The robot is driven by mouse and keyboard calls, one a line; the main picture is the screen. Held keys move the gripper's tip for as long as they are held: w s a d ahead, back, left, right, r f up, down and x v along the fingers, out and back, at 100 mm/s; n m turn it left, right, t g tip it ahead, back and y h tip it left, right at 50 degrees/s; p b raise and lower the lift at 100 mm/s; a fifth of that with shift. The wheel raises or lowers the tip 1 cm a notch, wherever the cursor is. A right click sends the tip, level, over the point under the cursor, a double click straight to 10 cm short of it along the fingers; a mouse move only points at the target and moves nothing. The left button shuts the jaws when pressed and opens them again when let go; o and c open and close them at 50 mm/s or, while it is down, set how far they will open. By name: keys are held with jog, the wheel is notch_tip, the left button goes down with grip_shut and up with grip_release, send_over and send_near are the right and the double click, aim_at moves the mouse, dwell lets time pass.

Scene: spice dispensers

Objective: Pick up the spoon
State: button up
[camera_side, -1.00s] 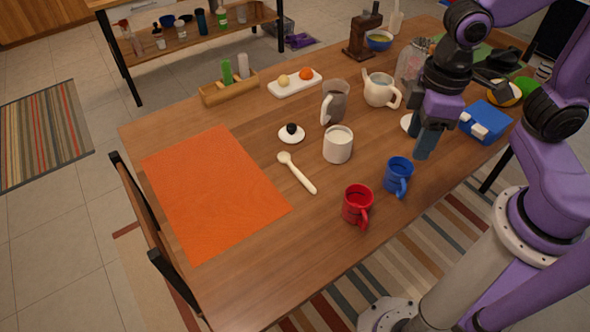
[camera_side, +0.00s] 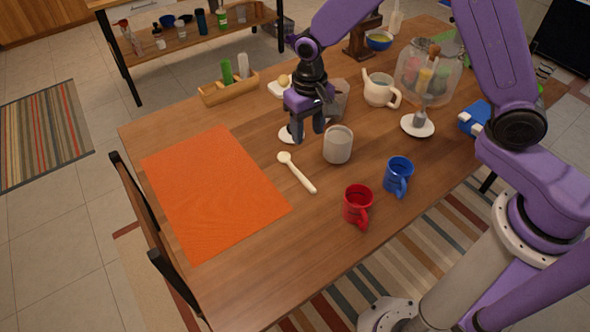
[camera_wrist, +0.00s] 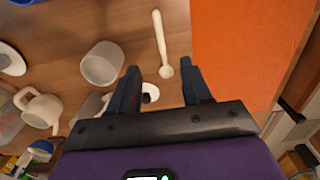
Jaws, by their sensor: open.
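The cream spoon (camera_side: 297,173) lies on the wooden table between the orange mat and the white cup, its bowl end toward the back. My gripper (camera_side: 306,138) is open and empty, just behind the spoon's bowl end and above the white lid with the black knob. In the wrist view the spoon (camera_wrist: 161,45) lies ahead of my open gripper (camera_wrist: 158,82), with its bowl near the right finger. The gripper covers most of the lid in the side view.
The white cup (camera_side: 338,146) stands right of my gripper, with a glass pitcher (camera_side: 341,99) behind. The orange mat (camera_side: 212,190) lies left of the spoon. A red mug (camera_side: 356,203) and blue mug (camera_side: 398,174) stand at the front right. Table in front of the spoon is clear.

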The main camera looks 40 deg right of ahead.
aim_at(306, 180)
notch_tip(306, 180, down, 18)
jog(key=shift+w+d+r, duration=0.1)
jog(key=shift+r, duration=0.15)
dwell(0.6)
jog(key=shift+c, duration=0.4)
grip_shut()
